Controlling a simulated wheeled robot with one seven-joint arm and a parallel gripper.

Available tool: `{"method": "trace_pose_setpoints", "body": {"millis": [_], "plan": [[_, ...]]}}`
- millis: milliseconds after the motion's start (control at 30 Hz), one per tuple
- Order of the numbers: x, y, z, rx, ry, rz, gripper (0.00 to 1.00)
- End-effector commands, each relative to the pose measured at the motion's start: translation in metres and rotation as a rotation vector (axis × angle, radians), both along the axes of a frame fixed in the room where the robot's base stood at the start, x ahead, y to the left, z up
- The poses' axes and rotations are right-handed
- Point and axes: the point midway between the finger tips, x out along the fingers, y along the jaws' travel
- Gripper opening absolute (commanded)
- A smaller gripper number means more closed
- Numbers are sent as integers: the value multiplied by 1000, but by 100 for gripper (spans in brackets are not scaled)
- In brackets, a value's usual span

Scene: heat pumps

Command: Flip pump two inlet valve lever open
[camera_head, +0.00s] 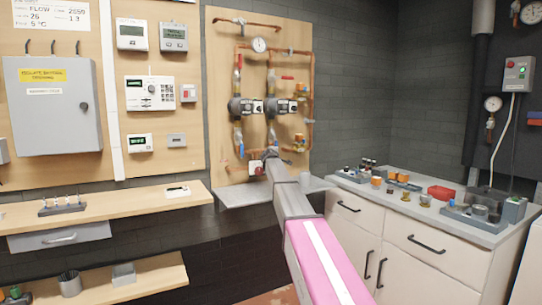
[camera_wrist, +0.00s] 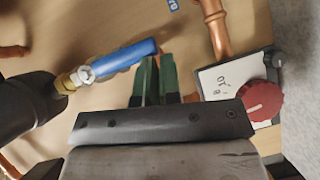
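Two dark pumps hang side by side on the wooden pipe board, the left pump (camera_head: 240,107) and the right pump (camera_head: 279,107). A blue lever (camera_head: 272,130) hangs below the right pump. A blue lever (camera_wrist: 125,58) also shows in the wrist view, extending from a brass fitting beside a black pump body. My gripper (camera_head: 270,152) is at the lower board, below the right pump. In the wrist view my gripper (camera_wrist: 158,62) has its green fingers close together, just by the lever's free end. The lever does not pass between them; I cannot tell whether they touch it.
A red knob (camera_wrist: 264,100) on a white-faced box is close right of my fingers in the wrist view. A copper pipe (camera_wrist: 214,28) runs beside it. A grey shelf (camera_head: 236,195) lies under the board. A cluttered counter (camera_head: 345,183) stands at right.

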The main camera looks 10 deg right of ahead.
Motion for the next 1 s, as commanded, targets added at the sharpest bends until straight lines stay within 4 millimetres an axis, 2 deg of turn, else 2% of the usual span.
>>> {"method": "trace_pose_setpoints", "body": {"millis": [733,867,1000], "plan": [[3,-8,-5,4,8,-8,0],[-2,-7,-5,4,8,-8,0],[-17,-4,-4,3,5,-5,0]]}}
